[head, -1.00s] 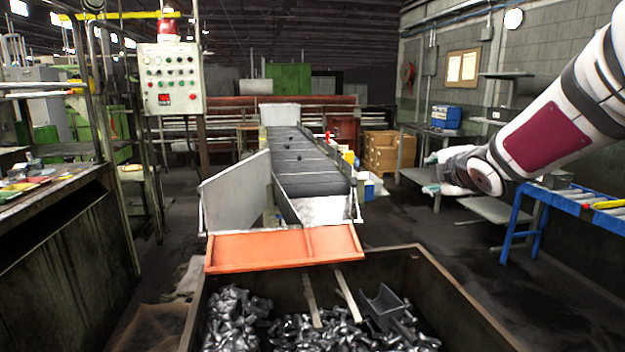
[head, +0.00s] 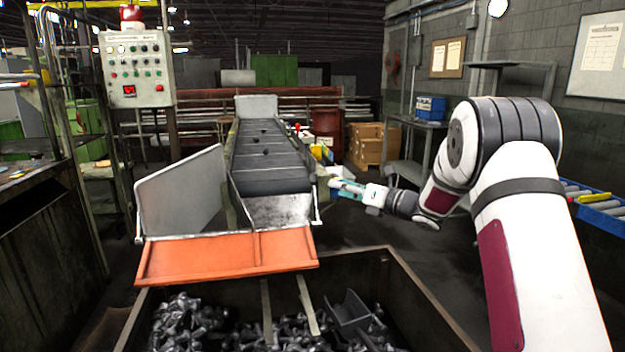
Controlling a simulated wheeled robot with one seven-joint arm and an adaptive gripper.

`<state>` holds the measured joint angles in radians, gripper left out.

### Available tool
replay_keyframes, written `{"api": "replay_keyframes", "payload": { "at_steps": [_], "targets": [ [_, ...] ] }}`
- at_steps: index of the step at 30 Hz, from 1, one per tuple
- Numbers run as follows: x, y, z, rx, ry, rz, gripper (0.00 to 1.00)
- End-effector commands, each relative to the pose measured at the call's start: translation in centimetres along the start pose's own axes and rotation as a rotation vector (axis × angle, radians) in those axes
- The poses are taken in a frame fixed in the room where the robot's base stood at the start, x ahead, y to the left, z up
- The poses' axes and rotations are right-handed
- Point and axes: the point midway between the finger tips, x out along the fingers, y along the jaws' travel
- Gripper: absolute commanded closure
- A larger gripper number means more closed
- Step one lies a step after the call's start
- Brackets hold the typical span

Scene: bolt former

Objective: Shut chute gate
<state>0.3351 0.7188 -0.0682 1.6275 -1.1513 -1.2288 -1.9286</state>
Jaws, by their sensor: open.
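The conveyor chute (head: 270,165) runs down toward me and ends above a bin. An orange plate (head: 225,256) sits across its lower end, tilted out over the bin's back edge. A flat grey panel (head: 182,195) stands upright at the chute's left side, angled outward from it. The frames do not settle which of these two is the gate. My gripper (head: 338,188) is open and empty, to the right of the chute's lower end and apart from both plates. Its fingers point left and are small in view.
The dark bin (head: 400,300) holds metal bolts (head: 190,325) and stands in front of the chute. A control box (head: 137,70) is on a post at left. A blue-framed roller rack (head: 600,205) is at right.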

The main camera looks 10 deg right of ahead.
Motion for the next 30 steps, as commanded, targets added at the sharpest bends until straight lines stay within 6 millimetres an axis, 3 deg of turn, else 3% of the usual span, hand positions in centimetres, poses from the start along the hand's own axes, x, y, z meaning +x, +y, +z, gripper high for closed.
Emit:
{"api": "replay_keyframes", "payload": {
  "at_steps": [9,15,21,30],
  "targets": [
    [6.5,0.0,-0.1,0.002,0.001,0.001,0.58],
    [9.4,0.0,-0.1,0.002,0.0,0.0,0.58],
    [10.8,-0.1,0.0,0.003,-0.001,-0.002,0.58],
    [11.0,-0.1,0.0,0.004,0.0,-0.003,0.58]
  ]
}}
